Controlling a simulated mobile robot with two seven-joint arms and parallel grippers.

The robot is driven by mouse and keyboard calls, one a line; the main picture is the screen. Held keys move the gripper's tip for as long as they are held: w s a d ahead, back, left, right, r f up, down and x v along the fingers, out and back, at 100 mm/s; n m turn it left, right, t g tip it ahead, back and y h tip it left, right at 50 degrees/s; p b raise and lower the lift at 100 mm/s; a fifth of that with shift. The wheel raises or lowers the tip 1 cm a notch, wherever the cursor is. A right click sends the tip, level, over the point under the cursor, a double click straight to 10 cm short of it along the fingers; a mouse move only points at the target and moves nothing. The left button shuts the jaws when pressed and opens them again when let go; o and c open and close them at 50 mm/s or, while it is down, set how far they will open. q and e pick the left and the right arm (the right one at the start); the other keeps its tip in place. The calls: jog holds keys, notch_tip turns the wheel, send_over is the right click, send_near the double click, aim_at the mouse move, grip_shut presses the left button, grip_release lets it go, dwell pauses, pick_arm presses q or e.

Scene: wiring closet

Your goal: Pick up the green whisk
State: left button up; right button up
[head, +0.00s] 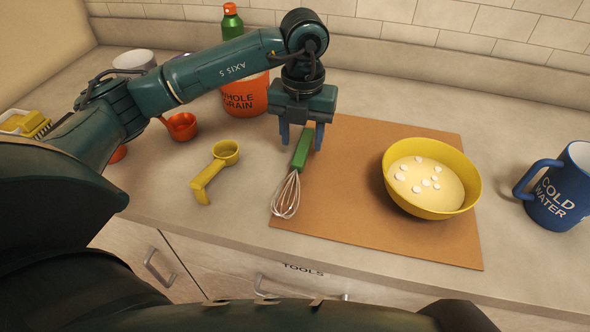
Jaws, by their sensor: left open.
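The green whisk (301,150) lies on the left part of a brown board, its green handle pointing away from me and its wire head toward the front edge. My left gripper (302,143) points down over the handle. Its two blue fingers are open, one on each side of the handle's far end. The far tip of the handle is partly hidden under the gripper. I cannot tell whether the fingers touch the handle. My right gripper is not in view.
The brown board (360,230) also bears a yellow bowl (432,205) with pale contents. A blue mug (568,190) stands at the right. A yellow measuring cup (212,172) lies left of the board. An orange container (243,97) and a green bottle (232,22) stand behind.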

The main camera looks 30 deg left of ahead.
pick_arm(q)
jog(key=shift+f, duration=1.45)
jog(key=shift+c, duration=0.4)
grip_shut()
